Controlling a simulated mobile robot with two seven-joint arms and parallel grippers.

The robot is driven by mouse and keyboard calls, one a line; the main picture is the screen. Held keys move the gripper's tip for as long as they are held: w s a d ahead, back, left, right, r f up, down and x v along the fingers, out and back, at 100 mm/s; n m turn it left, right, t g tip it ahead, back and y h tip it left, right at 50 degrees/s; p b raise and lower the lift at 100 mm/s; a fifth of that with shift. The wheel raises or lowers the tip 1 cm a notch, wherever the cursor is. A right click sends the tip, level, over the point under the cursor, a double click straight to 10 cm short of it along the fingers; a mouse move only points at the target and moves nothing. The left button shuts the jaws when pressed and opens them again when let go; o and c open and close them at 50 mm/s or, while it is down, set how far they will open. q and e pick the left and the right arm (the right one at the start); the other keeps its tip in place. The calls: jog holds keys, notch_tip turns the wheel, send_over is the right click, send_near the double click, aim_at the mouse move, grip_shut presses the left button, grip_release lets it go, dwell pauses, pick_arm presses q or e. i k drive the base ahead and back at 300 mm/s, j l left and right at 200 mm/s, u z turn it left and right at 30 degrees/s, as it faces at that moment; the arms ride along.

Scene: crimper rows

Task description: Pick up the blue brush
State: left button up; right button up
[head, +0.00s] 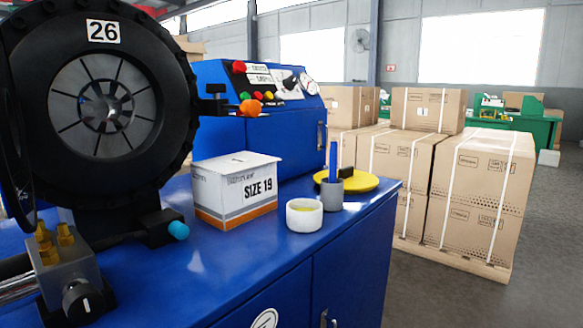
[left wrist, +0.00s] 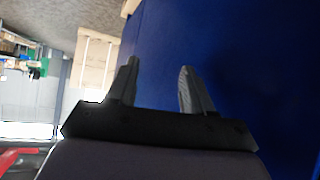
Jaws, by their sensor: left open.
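The blue brush (head: 333,158) stands upright in a small grey cup (head: 332,195) near the right edge of the blue bench top. Only its blue upper part shows; its lower end is hidden in the cup. A short dark item (head: 346,172) sticks up beside it. My left gripper (left wrist: 159,64) shows only in the left wrist view. Its two dark fingers are apart with nothing between them, in front of a plain blue surface. The brush is not visible in that view. My right gripper is in neither view.
A white tape roll (head: 304,214) stands left of the cup, and a yellow disc (head: 347,182) lies behind it. A SIZE 19 box (head: 236,190) is further left. The big black crimper (head: 90,100) fills the left. Cartons (head: 480,190) stand on a pallet beyond the bench.

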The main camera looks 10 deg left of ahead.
aim_at(333, 147)
jog(key=k+u, duration=0.2)
jog(key=k, duration=0.3)
jog(key=u, duration=0.35)
jog(key=i+l+u, duration=0.1)
jog(key=u, duration=0.25)
jog(key=l+u, duration=0.2)
jog(key=u, duration=0.15)
jog(key=l+u, duration=0.3)
jog(key=i+l+u, duration=0.1)
jog(key=l+u, duration=0.2)
jog(key=l, duration=0.15)
jog(key=k+l+u, duration=0.1)
jog(key=l+u, duration=0.15)
jog(key=l, duration=0.5)
